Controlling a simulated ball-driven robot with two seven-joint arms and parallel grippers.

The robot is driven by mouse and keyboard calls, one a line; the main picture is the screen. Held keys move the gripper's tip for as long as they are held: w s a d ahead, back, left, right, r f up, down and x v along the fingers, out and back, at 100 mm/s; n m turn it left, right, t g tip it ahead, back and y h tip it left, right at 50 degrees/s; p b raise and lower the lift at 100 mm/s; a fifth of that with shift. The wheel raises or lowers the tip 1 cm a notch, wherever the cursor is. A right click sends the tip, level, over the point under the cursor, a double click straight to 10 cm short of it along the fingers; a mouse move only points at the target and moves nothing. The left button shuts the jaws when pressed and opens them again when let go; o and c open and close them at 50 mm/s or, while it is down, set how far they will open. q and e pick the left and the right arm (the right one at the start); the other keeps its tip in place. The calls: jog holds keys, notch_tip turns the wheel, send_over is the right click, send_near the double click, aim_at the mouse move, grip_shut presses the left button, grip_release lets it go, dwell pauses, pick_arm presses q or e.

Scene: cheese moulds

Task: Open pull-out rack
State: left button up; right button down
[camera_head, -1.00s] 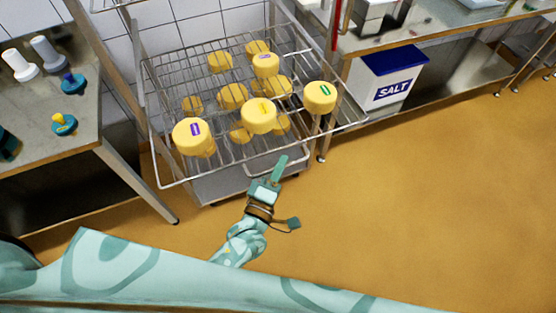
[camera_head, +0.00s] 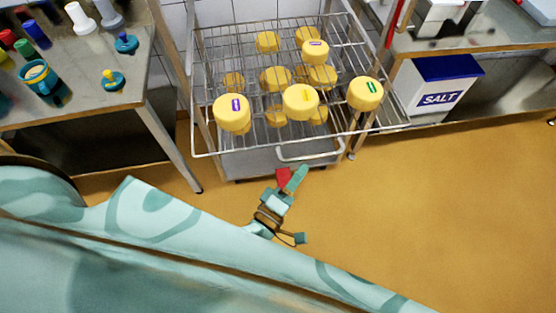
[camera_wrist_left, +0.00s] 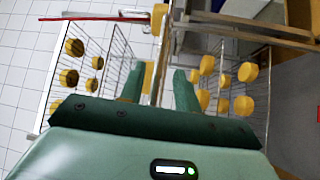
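The wire pull-out rack (camera_head: 200,153) stands at the upper middle of the head view, bearing several yellow cheeses such as one with a purple label (camera_head: 232,112). A curved metal handle (camera_head: 310,153) shows at its front. My left gripper (camera_head: 291,177) is just below the handle in the head view, fingers pointing up toward it. Contact cannot be told. In the left wrist view its two green fingers (camera_wrist_left: 160,88) are apart, with rack bars and cheeses beyond. Nothing is clearly held between them. My right gripper is not in view.
A metal table (camera_head: 60,110) with coloured tools stands left of the rack. A white SALT box (camera_head: 437,85) with a blue lid sits on a shelf at right. The orange floor (camera_head: 450,200) is clear at right and in front.

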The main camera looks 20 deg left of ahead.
pick_arm(q)
jog(key=v, duration=1)
